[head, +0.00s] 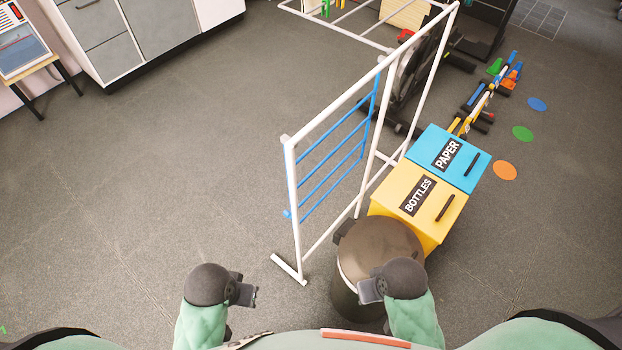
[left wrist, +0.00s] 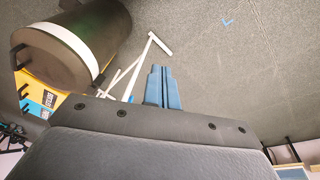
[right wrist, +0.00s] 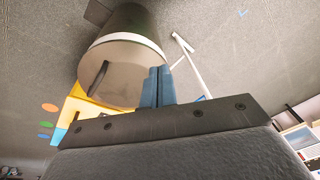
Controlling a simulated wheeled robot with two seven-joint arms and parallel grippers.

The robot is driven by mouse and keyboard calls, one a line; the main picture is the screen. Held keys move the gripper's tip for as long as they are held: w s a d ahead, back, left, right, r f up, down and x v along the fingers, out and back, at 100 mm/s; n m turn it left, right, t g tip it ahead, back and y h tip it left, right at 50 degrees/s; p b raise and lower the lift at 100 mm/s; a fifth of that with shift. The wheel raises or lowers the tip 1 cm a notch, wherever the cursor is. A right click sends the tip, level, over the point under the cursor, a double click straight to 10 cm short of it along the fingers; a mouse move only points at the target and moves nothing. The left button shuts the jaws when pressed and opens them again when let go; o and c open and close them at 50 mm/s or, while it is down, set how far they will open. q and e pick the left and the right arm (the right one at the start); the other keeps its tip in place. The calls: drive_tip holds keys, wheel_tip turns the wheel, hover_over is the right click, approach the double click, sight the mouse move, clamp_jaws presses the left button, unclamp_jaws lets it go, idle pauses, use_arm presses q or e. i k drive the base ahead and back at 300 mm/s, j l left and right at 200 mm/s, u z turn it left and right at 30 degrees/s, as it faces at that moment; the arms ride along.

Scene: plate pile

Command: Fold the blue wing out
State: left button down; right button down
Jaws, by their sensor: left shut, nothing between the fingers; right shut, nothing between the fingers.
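The blue wing (head: 371,113) is a set of blue bars on the white drying rack (head: 292,195). It hangs upright along the near side panel of the white frame, close to its plane. My left gripper (head: 250,294) is shut and empty at the bottom of the head view, left of the rack's white foot and well apart from the wing. My right gripper (head: 369,290) is shut and empty over the dark bin. The closed blue fingers also show in the left wrist view (left wrist: 163,88) and in the right wrist view (right wrist: 157,87).
A dark round bin (head: 382,250) stands right of the rack, close to my right gripper. A yellow bottles box (head: 420,203) and a blue paper box (head: 448,158) stand behind it. Grey cabinets (head: 150,32) are at the back left. The floor left of the rack is clear.

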sight(373, 92)
drive_tip(key=j+z, duration=0.4)
drive_tip(key=j, duration=0.15)
drive_tip(key=j+z, duration=0.4)
drive_tip(key=k+j+z, duration=0.1)
drive_tip(key=k+j, duration=0.15)
drive_tip(key=j+z, duration=0.2)
drive_tip(key=j, duration=0.25)
drive_tip(key=j+z, duration=0.15)
drive_tip(key=j, duration=0.3)
drive_tip(key=k+j+z, duration=0.2)
drive_tip(key=j, duration=0.2)
drive_tip(key=j+z, duration=0.15)
drive_tip(key=j, duration=0.3)
drive_tip(key=k+j+z, duration=0.2)
drive_tip(key=j, duration=0.2)
drive_tip(key=j+z, duration=0.15)
drive_tip(key=j, duration=0.3)
drive_tip(key=i+l, duration=0.15)
drive_tip(key=i+z, duration=0.05)
